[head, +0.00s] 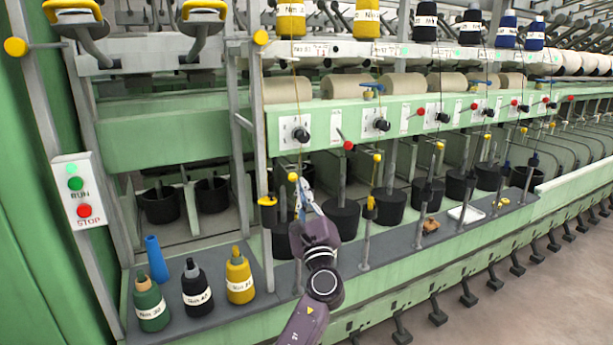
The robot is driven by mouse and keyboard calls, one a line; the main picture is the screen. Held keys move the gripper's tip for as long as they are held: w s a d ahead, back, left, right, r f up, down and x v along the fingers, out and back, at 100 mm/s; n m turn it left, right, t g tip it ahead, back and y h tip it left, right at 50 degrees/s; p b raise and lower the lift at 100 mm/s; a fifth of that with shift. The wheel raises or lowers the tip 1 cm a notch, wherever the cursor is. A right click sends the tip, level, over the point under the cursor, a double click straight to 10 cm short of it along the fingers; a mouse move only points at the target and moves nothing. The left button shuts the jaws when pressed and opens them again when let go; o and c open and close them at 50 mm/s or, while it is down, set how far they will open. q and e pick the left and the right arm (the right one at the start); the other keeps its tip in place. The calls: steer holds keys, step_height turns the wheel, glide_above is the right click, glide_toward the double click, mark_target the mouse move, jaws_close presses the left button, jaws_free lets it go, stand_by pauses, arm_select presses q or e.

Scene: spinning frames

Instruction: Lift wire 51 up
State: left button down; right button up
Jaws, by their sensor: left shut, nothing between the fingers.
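My left gripper (304,190) is shut, and nothing shows between its fingers. It points up in front of the leftmost spindle place, just right of a small yellow ball (293,177). A thin wire (298,150) runs down here from the yellow bobbin (291,20) at the top, past the green beam, toward the ball. Where the wire ends is hidden near the gripper. My right gripper is not in view.
Three labelled bobbins, green (151,305), black (196,285) and yellow (240,276), and a blue cone (156,260) stand on the grey ledge at left. Black pots (341,220) and upright rods line the machine. A RUN/STOP box (79,192) hangs at left.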

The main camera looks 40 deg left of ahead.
arm_select(q)
steer(key=v, duration=0.8)
steer(key=shift+f, duration=0.1)
stand_by(0.5)
